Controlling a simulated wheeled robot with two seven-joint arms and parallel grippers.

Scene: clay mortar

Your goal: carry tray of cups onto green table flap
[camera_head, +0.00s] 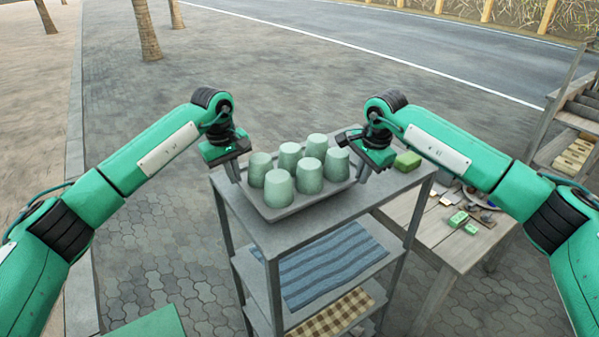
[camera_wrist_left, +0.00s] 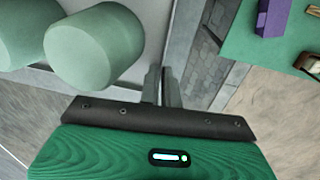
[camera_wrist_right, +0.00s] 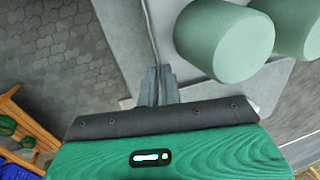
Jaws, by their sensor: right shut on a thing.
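A grey tray (camera_head: 296,207) with several pale green upturned cups (camera_head: 309,176) rests on the top of a grey shelf rack (camera_head: 288,239). My left gripper (camera_head: 234,172) is at the tray's left rim, fingers close together; whether they grip it is unclear. Its fingers (camera_wrist_left: 161,87) also show in the left wrist view. My right gripper (camera_head: 362,171) is shut on the tray's right rim, also seen in the right wrist view (camera_wrist_right: 159,87). A green flat surface, seemingly the table flap (camera_head: 152,325), shows at the lower left, mostly out of view.
A green block (camera_head: 408,161) sits on the rack top, right of the tray. A striped blue cloth (camera_head: 330,266) lies on the shelf below. A wooden table (camera_head: 428,222) with small items stands at right. A purple block (camera_wrist_left: 273,18) lies on the green surface. Paving at left is open.

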